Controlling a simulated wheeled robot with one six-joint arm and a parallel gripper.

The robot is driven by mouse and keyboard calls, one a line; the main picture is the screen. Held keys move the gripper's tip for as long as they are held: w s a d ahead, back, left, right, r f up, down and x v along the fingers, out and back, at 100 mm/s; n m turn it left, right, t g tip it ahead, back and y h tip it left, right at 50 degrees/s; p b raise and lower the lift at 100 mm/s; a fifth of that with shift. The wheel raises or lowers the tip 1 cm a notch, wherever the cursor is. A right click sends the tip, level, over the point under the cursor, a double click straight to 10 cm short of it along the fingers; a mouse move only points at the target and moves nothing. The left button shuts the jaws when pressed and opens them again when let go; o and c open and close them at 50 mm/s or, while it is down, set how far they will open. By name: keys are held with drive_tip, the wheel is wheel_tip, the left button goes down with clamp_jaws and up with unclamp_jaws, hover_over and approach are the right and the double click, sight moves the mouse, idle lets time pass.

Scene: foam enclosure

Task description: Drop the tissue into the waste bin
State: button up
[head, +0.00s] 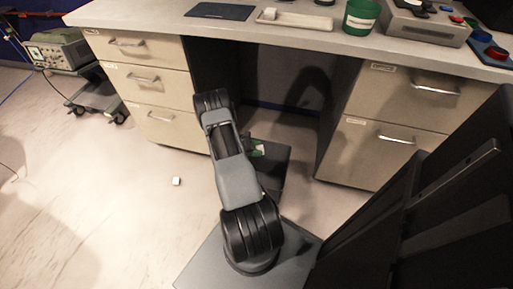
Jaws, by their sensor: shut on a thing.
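My arm rises from my base in the middle of the head view and bends at its upper joint. My gripper is not visible, and neither is anything in its jaws. A small white block-like piece (176,181) lies on the floor left of my arm; I cannot tell if it is the tissue. A dark, low box-like thing (274,172) with a green and white patch is partly hidden behind my arm. I cannot tell if it is the waste bin.
The desk (300,40) with drawers on both sides spans the back. On it are a dark mat (220,12), a pale tray (305,20), a green cup (361,16) and a grey device (425,22). A cart (92,90) stands far left. The left floor is mostly clear.

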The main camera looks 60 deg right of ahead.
drive_tip(key=o, duration=0.9)
drive_tip(key=shift+o, duration=0.2)
drive_tip(key=shift+w+r, duration=0.1)
drive_tip(key=p+v, duration=0.2)
drive_tip(key=v, duration=1.1)
drive_tip(key=shift+w+a, duration=0.2)
drive_tip(key=shift+a, duration=0.05)
drive_tip(key=shift+s+r, duration=0.1)
drive_tip(key=shift+r, duration=0.05)
